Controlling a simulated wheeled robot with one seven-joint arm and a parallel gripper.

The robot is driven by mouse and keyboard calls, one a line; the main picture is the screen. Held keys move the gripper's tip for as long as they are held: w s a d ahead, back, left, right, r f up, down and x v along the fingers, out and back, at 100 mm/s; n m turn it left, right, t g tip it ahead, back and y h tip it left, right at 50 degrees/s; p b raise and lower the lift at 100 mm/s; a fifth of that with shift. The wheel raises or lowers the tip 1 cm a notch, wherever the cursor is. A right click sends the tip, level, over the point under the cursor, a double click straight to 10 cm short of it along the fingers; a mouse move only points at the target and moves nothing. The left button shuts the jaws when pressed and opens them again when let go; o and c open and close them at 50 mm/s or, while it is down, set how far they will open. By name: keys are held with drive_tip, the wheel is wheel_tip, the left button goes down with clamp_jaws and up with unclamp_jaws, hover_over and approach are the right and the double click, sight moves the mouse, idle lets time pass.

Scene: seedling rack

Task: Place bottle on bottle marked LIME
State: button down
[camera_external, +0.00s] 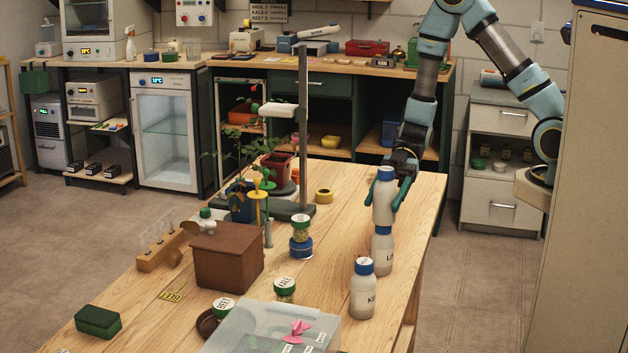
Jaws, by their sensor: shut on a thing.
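My gripper (398,185) is shut on a white bottle (384,203) with a blue cap, near the right side of the wooden table. The held bottle is upright. It is directly above a second white bottle (382,255) whose label starts with "LI"; the rest of the label is turned out of sight. The held bottle's bottom meets the lower bottle's cap in the picture; I cannot tell whether it rests on it or hangs just above. The lower bottle stands upright on the table.
Another blue-capped bottle (363,289), its label starting with "KE", stands in front. Small jars (301,237), a brown box (228,256) and a clear bin (272,328) are to the left. A lab stand (302,130) and potted plants are behind. The table's right edge (432,230) is close.

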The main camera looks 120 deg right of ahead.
drive_tip(key=shift+f, duration=0.1)
drive_tip(key=shift+c, duration=0.5)
unclamp_jaws()
drive_tip(key=shift+s+d+r, duration=0.1)
drive_tip(key=shift+r, duration=0.1)
drive_tip(key=b+v, duration=0.2)
drive_tip(key=v, duration=0.9)
drive_tip(key=shift+s+d, duration=0.25)
drive_tip(key=shift+s, duration=0.05)
